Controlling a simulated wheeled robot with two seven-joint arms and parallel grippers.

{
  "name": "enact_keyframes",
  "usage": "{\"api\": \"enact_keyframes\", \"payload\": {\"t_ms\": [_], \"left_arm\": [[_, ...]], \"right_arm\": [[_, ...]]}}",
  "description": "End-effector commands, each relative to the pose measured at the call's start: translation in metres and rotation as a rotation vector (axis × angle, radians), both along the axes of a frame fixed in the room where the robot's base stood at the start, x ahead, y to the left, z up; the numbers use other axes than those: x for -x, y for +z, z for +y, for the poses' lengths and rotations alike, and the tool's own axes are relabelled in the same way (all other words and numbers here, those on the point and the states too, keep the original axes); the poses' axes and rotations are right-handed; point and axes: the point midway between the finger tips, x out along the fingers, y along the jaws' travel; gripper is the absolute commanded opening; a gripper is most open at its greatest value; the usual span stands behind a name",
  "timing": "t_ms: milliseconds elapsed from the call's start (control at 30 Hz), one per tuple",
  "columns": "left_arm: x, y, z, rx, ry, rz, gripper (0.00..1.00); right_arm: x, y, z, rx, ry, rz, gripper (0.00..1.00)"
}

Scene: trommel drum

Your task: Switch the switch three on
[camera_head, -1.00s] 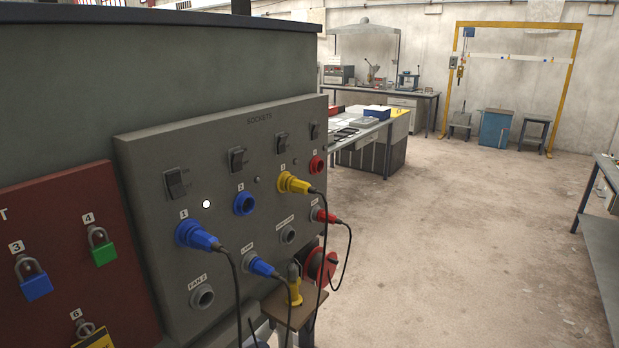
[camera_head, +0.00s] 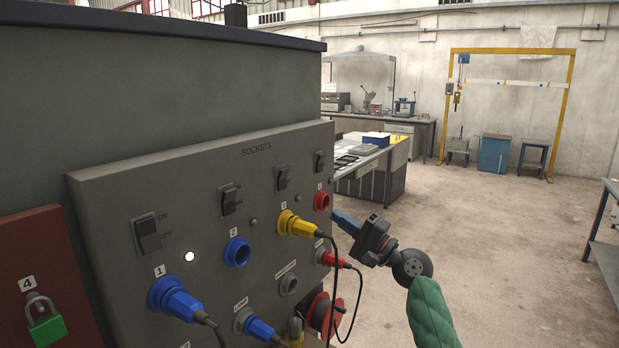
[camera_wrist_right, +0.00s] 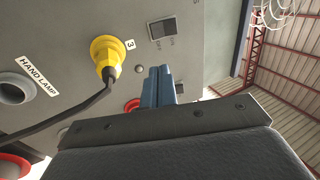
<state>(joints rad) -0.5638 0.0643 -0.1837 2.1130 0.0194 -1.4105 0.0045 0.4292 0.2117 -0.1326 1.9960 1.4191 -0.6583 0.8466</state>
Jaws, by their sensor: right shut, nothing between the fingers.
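The grey sockets panel (camera_head: 120,200) carries a row of rocker switches. Switch three (camera_head: 283,178) is a small dark rocker above the yellow plug (camera_head: 296,224) in socket 3. It also shows in the right wrist view (camera_wrist_right: 162,28), above and close to the yellow plug (camera_wrist_right: 108,55). I cannot tell its position. My right gripper (camera_head: 335,215) is at the panel's right edge, near the red socket 4 (camera_head: 322,201), right of and lower than switch three. In the right wrist view its blue fingers (camera_wrist_right: 158,85) are shut, empty and apart from switch three.
Blue plug 1 (camera_head: 174,298), blue socket 2 (camera_head: 237,251) and the red plug (camera_head: 331,259) stick out, with dark cables hanging. A white lamp (camera_head: 190,256) is lit beside switch one. A red lockout board (camera_head: 30,270) is at left.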

Motion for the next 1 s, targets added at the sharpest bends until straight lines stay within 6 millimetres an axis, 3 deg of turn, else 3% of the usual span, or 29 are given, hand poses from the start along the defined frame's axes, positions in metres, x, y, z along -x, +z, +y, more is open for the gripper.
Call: {"api": "enact_keyframes", "payload": {"t_ms": [100,200,733,1000], "left_arm": [[0.001,0.005,0.0,0.001,0.0,0.0,0.36],[0.001,0.008,0.0,0.001,0.0,-0.001,0.36],[0.002,0.007,0.0,0.001,0.001,-0.002,0.36],[0.003,-0.046,0.003,-0.008,0.0,0.007,0.36]], "right_arm": [[0.006,0.022,0.0,-0.034,0.028,-0.014,0.0],[0.009,0.029,0.0,-0.049,0.04,-0.017,0.0],[0.006,0.035,0.005,-0.05,0.042,-0.018,0.0],[-0.008,0.046,0.023,-0.051,0.042,-0.017,0.0]]}}
